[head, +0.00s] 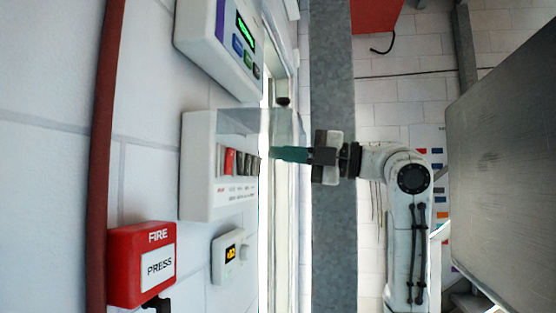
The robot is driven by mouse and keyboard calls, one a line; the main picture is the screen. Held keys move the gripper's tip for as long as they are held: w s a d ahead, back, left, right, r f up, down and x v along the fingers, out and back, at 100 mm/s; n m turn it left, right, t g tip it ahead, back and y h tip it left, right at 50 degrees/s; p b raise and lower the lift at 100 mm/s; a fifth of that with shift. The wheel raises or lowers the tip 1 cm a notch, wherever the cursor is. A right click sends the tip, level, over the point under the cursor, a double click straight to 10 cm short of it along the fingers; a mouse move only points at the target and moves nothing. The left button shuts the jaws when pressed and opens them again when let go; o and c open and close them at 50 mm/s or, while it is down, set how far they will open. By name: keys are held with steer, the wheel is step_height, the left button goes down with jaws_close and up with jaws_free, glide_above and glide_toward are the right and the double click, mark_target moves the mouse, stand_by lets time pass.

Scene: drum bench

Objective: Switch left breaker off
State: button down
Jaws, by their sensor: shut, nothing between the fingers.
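The breaker box (198,165) is a white unit on the wall, left of centre in the head view. It has a row of small breakers: a pale one (220,158) at the left end, a red one (229,161) beside it, and darker ones to the right. A clear cover (240,121) projects from the box above the row. My gripper (274,154) has teal fingers, is shut and holds nothing. Its fingertips are just right of the row in the picture, seen partly through the clear cover. I cannot tell whether they touch anything, nor each lever's position.
A control panel (205,35) with a green display is above the box. A red pipe (98,180) runs down the left. A large grey metal surface (510,150) fills the right.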

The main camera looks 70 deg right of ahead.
steer(key=s+r+b, duration=0.1)
steer(key=s+b, duration=0.1)
steer(key=s, duration=0.6)
steer(key=shift+s+d, duration=0.15)
steer(key=shift+d, duration=0.3)
